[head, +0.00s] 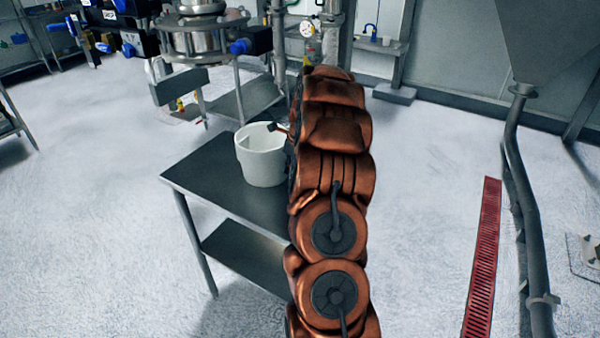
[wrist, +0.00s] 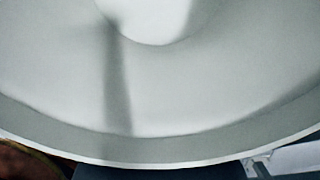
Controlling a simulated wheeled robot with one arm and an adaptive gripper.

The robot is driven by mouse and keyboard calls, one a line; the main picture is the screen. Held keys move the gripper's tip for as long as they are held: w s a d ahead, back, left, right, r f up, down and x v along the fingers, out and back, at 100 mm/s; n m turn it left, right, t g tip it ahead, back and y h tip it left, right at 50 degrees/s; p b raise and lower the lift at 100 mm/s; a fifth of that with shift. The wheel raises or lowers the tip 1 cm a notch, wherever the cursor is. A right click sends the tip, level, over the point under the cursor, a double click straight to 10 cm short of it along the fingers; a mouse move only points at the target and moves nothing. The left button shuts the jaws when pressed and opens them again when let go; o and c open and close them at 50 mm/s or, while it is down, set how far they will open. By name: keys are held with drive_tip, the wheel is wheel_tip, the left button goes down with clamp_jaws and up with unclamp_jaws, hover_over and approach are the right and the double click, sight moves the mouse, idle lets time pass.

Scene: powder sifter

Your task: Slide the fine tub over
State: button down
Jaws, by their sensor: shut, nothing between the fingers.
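A white round tub (head: 261,163) stands upright on the dark steel table in the head view, just left of my arm. Its inside fills the wrist view, with the pale inner wall (wrist: 200,95) and the rim curving along the bottom. A dark narrow shadow falls down that wall. My gripper (head: 277,128) shows only as a small tip at the tub's upper right rim; my copper arm hides the rest. It is shut and holds nothing. Whether it touches the tub cannot be told.
The steel table (head: 205,172) has bare top to the left of the tub and a lower shelf. A sifter machine (head: 195,40) with a blue motor stands behind it. A hopper (head: 545,40) with a pipe and a red floor grate (head: 483,255) are at the right.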

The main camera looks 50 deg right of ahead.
sight(245, 146)
drive_tip(key=w+a+p, duration=0.1)
drive_tip(key=w, duration=0.4)
drive_tip(key=w+a+p, duration=0.1)
drive_tip(key=w, duration=0.5)
drive_tip(key=w+a, duration=0.1)
drive_tip(key=w, duration=0.5)
drive_tip(key=shift+a+r+p, duration=0.1)
drive_tip(key=shift+a+p, duration=0.25)
drive_tip(key=shift+p, duration=0.05)
drive_tip(key=shift+w+a, duration=0.2)
drive_tip(key=shift+w, duration=0.35)
